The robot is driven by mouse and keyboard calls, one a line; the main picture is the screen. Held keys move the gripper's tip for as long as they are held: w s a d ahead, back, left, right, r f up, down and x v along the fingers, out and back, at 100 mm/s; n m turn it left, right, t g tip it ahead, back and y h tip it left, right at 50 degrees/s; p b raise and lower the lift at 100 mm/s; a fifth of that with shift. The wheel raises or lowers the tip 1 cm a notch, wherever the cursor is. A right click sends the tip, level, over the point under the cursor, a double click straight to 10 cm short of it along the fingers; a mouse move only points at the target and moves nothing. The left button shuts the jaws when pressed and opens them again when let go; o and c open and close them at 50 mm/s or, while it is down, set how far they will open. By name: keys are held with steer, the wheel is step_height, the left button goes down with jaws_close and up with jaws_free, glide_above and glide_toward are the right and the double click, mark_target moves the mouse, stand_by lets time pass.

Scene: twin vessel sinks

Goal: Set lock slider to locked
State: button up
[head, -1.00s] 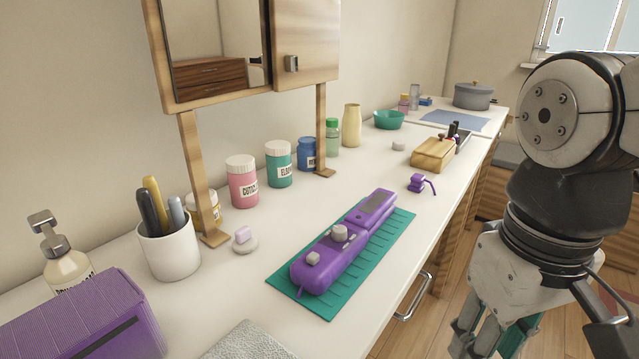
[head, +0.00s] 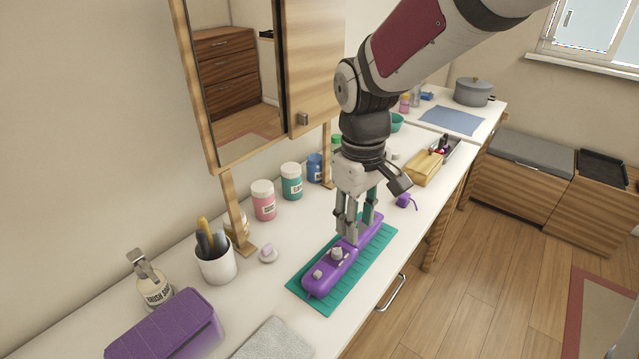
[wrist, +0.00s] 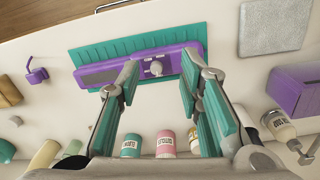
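A purple handheld device (head: 346,268) lies on a green ribbed mat (head: 322,300) on the counter; it also shows in the wrist view (wrist: 172,56). It carries a round grey knob (wrist: 157,68), a dark display panel toward one end, and a small grey block (head: 318,274) near the other end. Small grey parts sit beside the knob; I cannot tell which control is the lock slider. My gripper (head: 353,236) is above the device, fingers pointing down. In the wrist view its teal-padded fingers (wrist: 159,75) are wide apart with nothing between them, framing the knob. Contact cannot be told.
Jars, including a pink one (head: 263,200), stand along the wall behind the device. A white cup of brushes (head: 216,262), a soap bottle (head: 153,287) and a purple box (head: 170,335) are at left. A mirror cabinet (head: 235,70) overhangs the counter. A wooden box (head: 425,168) stands farther back.

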steer(key=r+n+p, duration=0.1)
steer(key=n+p, duration=0.1)
steer(key=p, duration=0.5)
glide_above(318, 272)
steer(key=d, duration=0.1)
steer(key=a+p, duration=0.1)
step_height(318, 272, down, 14)
steer(key=shift+s+a+f+p, duration=0.1)
steer(key=shift+p, duration=0.25)
jaws_close()
